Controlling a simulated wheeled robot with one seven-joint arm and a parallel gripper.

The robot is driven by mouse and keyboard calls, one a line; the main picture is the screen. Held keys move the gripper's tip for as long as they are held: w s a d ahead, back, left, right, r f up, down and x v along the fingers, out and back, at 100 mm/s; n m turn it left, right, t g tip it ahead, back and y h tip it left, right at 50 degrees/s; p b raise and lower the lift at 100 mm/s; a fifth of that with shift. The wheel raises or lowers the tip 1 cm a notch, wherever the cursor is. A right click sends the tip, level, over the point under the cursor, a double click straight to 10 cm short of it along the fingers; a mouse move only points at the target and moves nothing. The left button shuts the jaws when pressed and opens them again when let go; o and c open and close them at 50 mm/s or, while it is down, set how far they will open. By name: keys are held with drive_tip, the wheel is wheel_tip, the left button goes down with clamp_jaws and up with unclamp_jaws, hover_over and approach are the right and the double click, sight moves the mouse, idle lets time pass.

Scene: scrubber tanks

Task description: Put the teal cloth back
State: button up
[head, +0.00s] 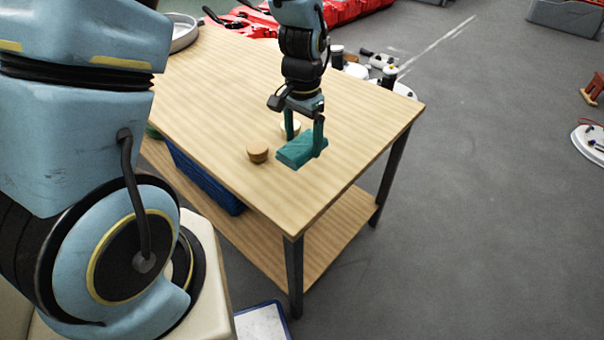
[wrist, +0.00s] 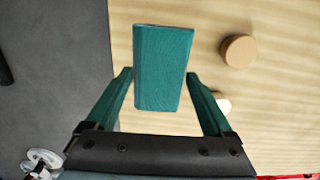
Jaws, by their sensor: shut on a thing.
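The teal cloth (head: 298,151) is a folded, block-like rectangle at the near right part of the wooden table (head: 225,75). My gripper (head: 304,143) points down with its teal fingers on either side of the cloth. In the wrist view, the cloth (wrist: 163,68) lies between the fingertips of my gripper (wrist: 160,75), with the table top behind it. My gripper is shut on the cloth. I cannot tell whether the cloth touches the table or hangs just above it.
A small round wooden piece (head: 257,153) stands left of the cloth, and a paler round one (head: 290,128) is partly hidden behind my gripper. A blue crate (head: 203,178) is on the lower shelf. White-and-black items (head: 378,68) lie beyond the table. The table's right corner is clear.

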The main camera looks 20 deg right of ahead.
drive_tip(key=shift+f+p, duration=0.9)
drive_tip(key=shift+f, duration=3.4)
drive_tip(key=shift+f, duration=0.15)
drive_tip(key=o, duration=1.2)
